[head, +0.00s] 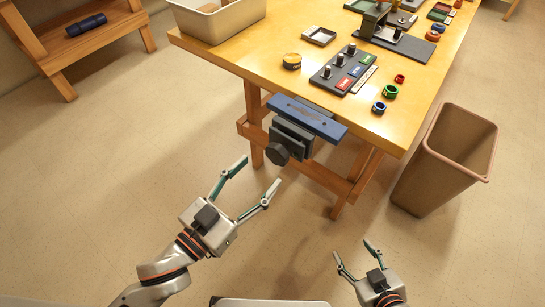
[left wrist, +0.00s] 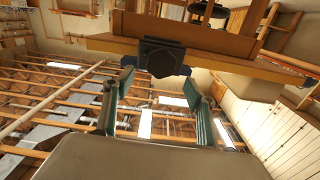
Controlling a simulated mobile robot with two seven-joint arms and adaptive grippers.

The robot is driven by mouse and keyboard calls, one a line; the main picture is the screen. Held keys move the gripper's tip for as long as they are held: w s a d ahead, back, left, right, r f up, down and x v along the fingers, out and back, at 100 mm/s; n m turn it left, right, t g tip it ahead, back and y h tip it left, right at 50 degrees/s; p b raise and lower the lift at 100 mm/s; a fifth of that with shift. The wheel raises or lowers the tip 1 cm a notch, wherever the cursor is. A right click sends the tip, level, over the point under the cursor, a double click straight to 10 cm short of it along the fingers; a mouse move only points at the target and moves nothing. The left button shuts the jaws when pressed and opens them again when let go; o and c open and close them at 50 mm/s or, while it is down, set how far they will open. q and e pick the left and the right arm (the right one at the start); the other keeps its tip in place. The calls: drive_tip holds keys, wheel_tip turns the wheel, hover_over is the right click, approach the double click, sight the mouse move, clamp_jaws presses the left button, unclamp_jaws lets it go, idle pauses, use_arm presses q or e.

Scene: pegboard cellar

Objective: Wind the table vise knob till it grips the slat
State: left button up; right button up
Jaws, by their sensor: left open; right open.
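The table vise (head: 291,137) is a dark grey block at the table's front edge, with a dark faceted knob (head: 277,154) facing me. A long blue flat bar (head: 308,118) lies along its top; I take it to be the slat, but cannot tell how tightly it is held. My left gripper (head: 260,172) is open and empty, its fingers pointing toward the knob, just short of it. In the left wrist view the knob (left wrist: 161,60) shows ahead, beyond the open fingertips. My right gripper (head: 353,250) is open and empty, low above the floor, well away from the vise.
A brown waste bin (head: 445,160) stands right of the table. Open floor lies left of my left arm.

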sight(275, 156)
use_arm(q)
drive_tip(key=shift+x, duration=3.9)
drive_tip(key=c, duration=1.1)
